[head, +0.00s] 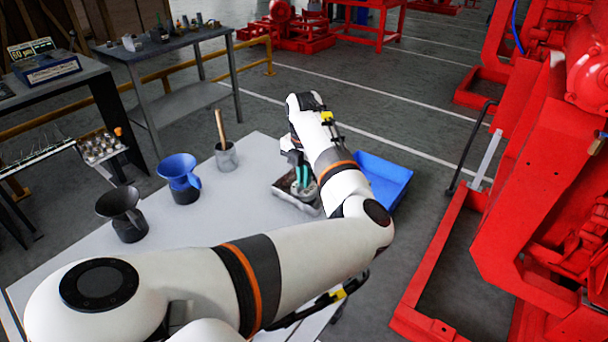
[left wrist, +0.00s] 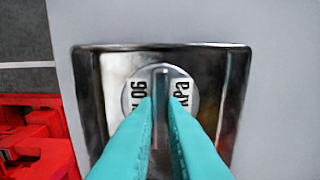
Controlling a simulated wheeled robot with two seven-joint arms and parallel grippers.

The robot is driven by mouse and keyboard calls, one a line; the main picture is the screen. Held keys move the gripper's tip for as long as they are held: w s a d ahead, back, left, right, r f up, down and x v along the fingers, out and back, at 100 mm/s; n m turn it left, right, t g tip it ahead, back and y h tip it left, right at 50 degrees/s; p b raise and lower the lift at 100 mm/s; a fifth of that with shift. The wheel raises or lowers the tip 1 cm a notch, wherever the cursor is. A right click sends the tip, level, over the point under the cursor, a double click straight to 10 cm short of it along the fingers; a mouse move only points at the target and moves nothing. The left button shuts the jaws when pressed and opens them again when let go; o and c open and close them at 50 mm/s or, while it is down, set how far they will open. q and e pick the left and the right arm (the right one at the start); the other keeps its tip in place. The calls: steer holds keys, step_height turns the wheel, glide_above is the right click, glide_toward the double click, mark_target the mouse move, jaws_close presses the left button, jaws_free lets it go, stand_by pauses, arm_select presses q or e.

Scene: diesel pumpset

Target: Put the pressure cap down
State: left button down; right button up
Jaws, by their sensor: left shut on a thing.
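The pressure cap (left wrist: 160,76) is a round silver disc with a raised middle ridge and black lettering ending in "kPa", in the left wrist view. My left gripper (left wrist: 160,101) has teal fingers shut on its ridge. The cap is over a shiny metal tray (left wrist: 238,95); I cannot tell whether it touches the tray's floor. In the head view my left gripper (head: 302,188) points down at the tray (head: 284,192) on the pale table, and the cap is hidden there. My right gripper is not in view.
A blue bin (head: 385,178) stands right of the tray. A cup with a wooden-handled tool (head: 226,157), a blue jug (head: 180,178) and a dark jug (head: 122,213) stand to the left on the table (head: 190,225). Red machinery (head: 540,190) is at the right.

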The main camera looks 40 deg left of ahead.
arm_select(q)
steer(key=shift+f, duration=0.15)
steer(key=shift+f, duration=0.15)
steer(key=c, duration=1.5)
jaws_free()
step_height(320, 180, up, 12)
steer(key=b, duration=0.2)
steer(key=shift+r, duration=0.2)
steer(key=shift+f, duration=0.1)
